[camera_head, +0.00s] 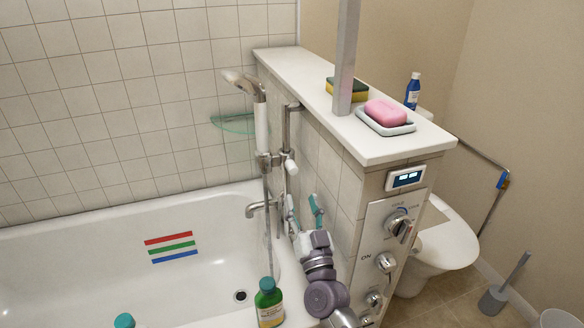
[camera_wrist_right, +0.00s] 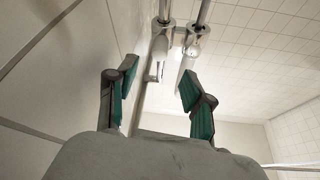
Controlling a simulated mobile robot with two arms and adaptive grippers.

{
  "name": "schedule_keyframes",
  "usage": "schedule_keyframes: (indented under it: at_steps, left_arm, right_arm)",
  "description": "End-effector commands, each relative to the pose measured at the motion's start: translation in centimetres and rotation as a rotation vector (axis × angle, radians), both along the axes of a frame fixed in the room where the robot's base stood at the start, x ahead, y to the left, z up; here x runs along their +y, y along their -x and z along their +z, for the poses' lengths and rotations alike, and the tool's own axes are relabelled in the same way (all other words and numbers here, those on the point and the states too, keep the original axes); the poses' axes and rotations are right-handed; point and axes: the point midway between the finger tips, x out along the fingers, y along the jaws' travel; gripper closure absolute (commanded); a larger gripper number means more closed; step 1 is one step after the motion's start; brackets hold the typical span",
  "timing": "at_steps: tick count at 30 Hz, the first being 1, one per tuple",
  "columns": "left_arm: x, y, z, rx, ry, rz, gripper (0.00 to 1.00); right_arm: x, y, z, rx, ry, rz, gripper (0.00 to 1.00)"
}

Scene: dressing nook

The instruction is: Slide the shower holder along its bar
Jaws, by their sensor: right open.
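The shower bar (camera_head: 286,128) is a metal upright beside the tiled half wall, at the bath's right end. The shower holder (camera_head: 266,160) is clamped partway up it, with a pale knob on its right. The white hand shower (camera_head: 261,122) stands upright in the holder, its head at the top. My right gripper (camera_head: 302,199) is open below the holder, its teal fingers apart and empty. In the right wrist view the open fingers (camera_wrist_right: 159,69) point toward the holder (camera_wrist_right: 178,27), which lies beyond the tips, apart from them. My left gripper is out of view.
The half wall's ledge (camera_head: 300,72) carries a sponge (camera_head: 347,90) and pink soap (camera_head: 385,112) in a dish. A metal post (camera_head: 346,55) rises there. A faucet (camera_head: 262,206) juts out below the holder. A green bottle (camera_head: 269,302) stands at the bath's front edge.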

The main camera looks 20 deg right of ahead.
Motion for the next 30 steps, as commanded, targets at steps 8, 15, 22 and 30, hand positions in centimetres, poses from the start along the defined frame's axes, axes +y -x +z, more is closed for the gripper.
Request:
schedule_keyframes:
  at_steps: [8,15,22,30]
  left_arm:
    - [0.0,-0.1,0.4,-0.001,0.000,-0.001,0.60]
    - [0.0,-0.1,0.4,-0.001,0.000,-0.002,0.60]
    - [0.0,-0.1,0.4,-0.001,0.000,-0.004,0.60]
    - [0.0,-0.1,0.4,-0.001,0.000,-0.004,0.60]
  right_arm:
    - [-0.3,-5.7,2.4,-0.001,0.001,0.002,0.49]
    - [-0.5,-8.9,3.6,0.001,0.002,0.002,0.49]
    - [-0.5,-9.8,3.9,0.002,0.000,0.001,0.49]
    - [-0.5,-9.7,3.9,0.002,0.001,0.002,0.60]
